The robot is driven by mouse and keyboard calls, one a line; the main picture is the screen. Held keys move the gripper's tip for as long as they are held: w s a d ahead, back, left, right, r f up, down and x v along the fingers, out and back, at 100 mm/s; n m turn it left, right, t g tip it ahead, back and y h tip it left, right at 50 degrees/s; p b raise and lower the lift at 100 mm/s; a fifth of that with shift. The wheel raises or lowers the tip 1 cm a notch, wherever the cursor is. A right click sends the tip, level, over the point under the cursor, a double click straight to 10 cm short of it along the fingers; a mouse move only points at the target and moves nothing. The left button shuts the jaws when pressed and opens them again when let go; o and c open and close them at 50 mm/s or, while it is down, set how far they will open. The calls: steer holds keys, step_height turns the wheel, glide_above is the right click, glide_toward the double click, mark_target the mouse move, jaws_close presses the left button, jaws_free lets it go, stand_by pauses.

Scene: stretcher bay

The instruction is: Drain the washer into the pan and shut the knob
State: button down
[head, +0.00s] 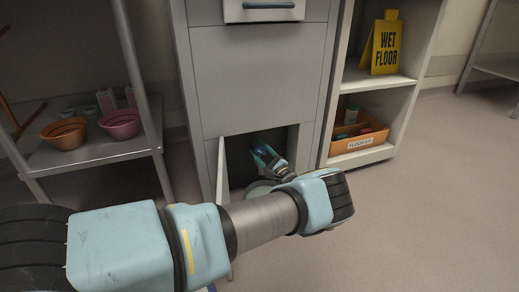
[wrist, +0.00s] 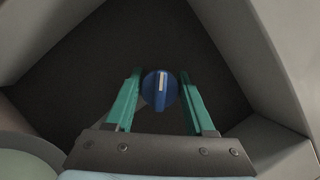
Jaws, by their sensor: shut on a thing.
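The washer is a grey cabinet (head: 258,80) with a low hatch standing open. Inside the hatch is a round blue knob (wrist: 160,90) with a white mark pointing nearly straight up in the wrist view. My gripper (wrist: 158,95) has reached into the hatch and is shut on the knob, with a green finger on each side. In the head view my gripper (head: 266,157) is small and partly hidden by my arm. A pale round pan (head: 260,188) lies below the hatch, partly hidden by my arm; its edge shows at lower left in the wrist view (wrist: 25,158). I cannot see any water.
The hatch door (head: 221,170) stands open at the left of the opening. A metal rack (head: 95,150) with an orange bowl (head: 64,134) and a pink bowl (head: 121,125) is at left. At right, shelves hold a yellow wet floor sign (head: 387,45) and an orange bin (head: 358,142). Floor at right is clear.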

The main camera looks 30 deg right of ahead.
steer(key=n+g, duration=0.1)
steer(key=n, duration=0.1)
steer(key=n+y+p, duration=0.1)
steer(key=n, duration=0.2)
steer(key=shift+g, duration=0.4)
steer(key=shift+f+n+g+p, duration=0.15)
steer(key=shift+n+g+p, duration=0.65)
steer(key=shift+n, duration=1)
steer(key=shift+c, duration=1.4)
jaws_free()
steer(key=shift+p, duration=0.3)
steer(key=p+v, duration=0.2)
steer(key=v, duration=0.8)
steer(key=shift+s+p, duration=0.35)
steer(key=shift+p, duration=0.05)
steer(key=shift+d, duration=0.1)
